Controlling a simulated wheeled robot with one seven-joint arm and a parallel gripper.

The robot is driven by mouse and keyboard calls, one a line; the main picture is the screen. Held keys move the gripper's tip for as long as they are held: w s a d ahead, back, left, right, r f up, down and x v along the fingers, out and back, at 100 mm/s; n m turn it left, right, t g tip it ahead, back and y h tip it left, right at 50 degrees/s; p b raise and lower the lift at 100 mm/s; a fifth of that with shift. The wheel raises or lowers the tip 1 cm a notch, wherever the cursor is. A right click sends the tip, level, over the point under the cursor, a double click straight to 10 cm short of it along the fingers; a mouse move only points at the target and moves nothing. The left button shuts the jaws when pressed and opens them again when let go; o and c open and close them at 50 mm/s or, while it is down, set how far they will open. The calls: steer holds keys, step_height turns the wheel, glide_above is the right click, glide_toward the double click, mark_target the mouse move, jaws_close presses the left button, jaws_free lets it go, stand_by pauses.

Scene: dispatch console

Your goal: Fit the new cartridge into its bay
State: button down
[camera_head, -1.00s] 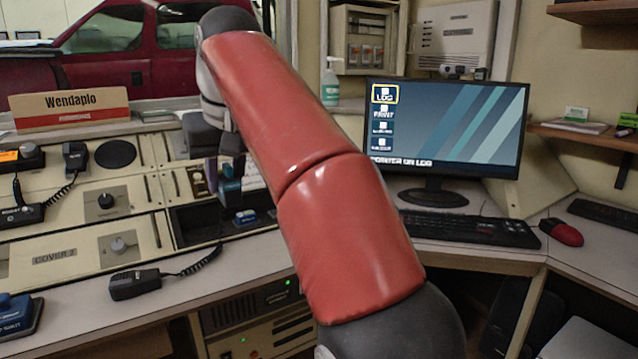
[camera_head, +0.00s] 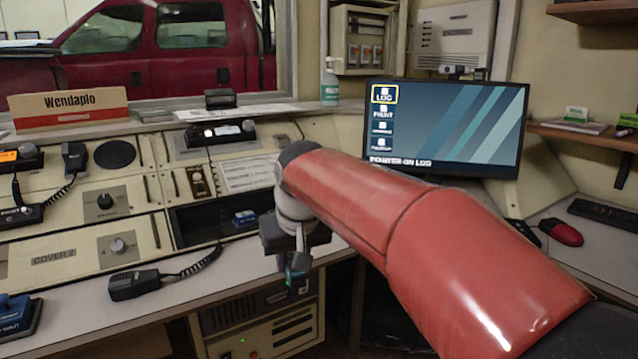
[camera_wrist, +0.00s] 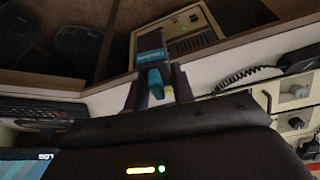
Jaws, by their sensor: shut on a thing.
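My gripper (camera_head: 298,258) points down by the desk's front edge, in front of the console's dark recess (camera_head: 195,222). It is shut on a teal cartridge (camera_wrist: 151,48), seen between the dark fingers (camera_wrist: 155,88) in the wrist view. The cartridge hangs below the gripper in the head view (camera_head: 298,268), small and partly dark. A small blue piece (camera_head: 244,217) lies in the recess to the left of my gripper. I cannot tell for sure which opening is the cartridge's bay.
A corded handset (camera_head: 134,285) lies on the desk at left, and a blue block (camera_head: 14,310) sits at the far left edge. A beige equipment unit (camera_head: 265,325) stands under the desk. The monitor (camera_head: 445,125) and red mouse (camera_head: 561,232) are to the right.

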steer(key=w+d+f+m+h, duration=0.1)
steer(key=d+f, duration=0.6)
steer(key=f, duration=0.4)
steer(key=w+d+f+m, duration=0.1)
steer(key=d+f+m, duration=0.1)
steer(key=d+f, duration=0.7)
steer(key=w+d+f+m+h, duration=0.1)
steer(key=d+f, duration=0.3)
steer(key=f, duration=0.9)
steer(key=s+f, duration=0.4)
steer(key=f, duration=0.1)
steer(key=shift+s+f, duration=0.3)
steer(key=shift+f, duration=0.1)
steer(key=shift+a, duration=0.1)
